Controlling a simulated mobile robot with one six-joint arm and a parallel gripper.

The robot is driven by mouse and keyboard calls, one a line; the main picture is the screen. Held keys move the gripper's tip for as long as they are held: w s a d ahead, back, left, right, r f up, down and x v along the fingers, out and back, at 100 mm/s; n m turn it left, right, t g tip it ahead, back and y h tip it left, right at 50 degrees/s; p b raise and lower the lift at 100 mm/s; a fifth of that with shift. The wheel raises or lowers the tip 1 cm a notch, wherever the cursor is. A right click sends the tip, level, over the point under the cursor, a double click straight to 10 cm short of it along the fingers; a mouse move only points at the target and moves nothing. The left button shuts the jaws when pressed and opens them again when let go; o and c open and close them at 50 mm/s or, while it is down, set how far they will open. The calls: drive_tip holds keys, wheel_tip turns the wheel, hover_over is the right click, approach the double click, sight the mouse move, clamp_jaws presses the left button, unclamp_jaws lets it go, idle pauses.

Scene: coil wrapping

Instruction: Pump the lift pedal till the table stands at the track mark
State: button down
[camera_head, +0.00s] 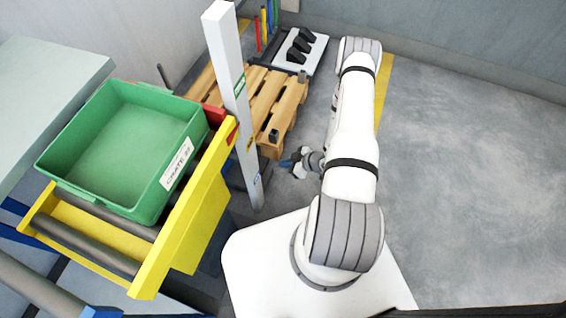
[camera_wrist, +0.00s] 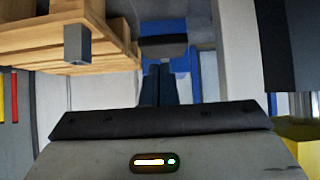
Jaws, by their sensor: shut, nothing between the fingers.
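The yellow lift table (camera_head: 190,235) with dark rollers stands at left in the head view and carries a green crate (camera_head: 115,150). A white post (camera_head: 228,60) beside it bears a green label (camera_head: 239,86), a yellow label (camera_head: 250,142) and a blue label (camera_head: 256,180). A red piece (camera_head: 232,134) on the table's edge sits near the yellow label. My gripper (camera_head: 287,163) is low, right of the post; its fingers (camera_wrist: 160,84) are shut and empty. Beyond them in the wrist view is a dark bar on blue parts (camera_wrist: 163,41), possibly the pedal; I cannot tell whether they touch.
A wooden pallet (camera_head: 267,98) lies behind the post, with a small dark block (camera_head: 273,135) at its near corner. A white board with black pieces (camera_head: 300,50) and coloured rods (camera_head: 265,25) are farther back. Grey floor (camera_head: 470,170) is clear at right.

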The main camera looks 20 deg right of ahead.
idle(0.3)
drive_tip(key=w+a+r+g+h+p, duration=0.1)
drive_tip(key=w+a+r+p, duration=0.1)
drive_tip(key=r, duration=0.5)
drive_tip(key=shift+w+a+r+p, duration=0.2)
drive_tip(key=shift+a+r+p, duration=0.05)
drive_tip(key=shift+a+p, duration=0.35)
drive_tip(key=b, duration=0.3)
hover_over(259, 158)
drive_tip(key=s, duration=0.3)
drive_tip(key=f, duration=0.7)
drive_tip(key=shift+w+a+f, duration=0.15)
drive_tip(key=shift+a, duration=0.15)
wheel_tip(259, 158, down, 2)
drive_tip(key=shift+f+b, duration=0.25)
drive_tip(key=shift+b, duration=0.15)
drive_tip(key=shift+f, duration=0.7)
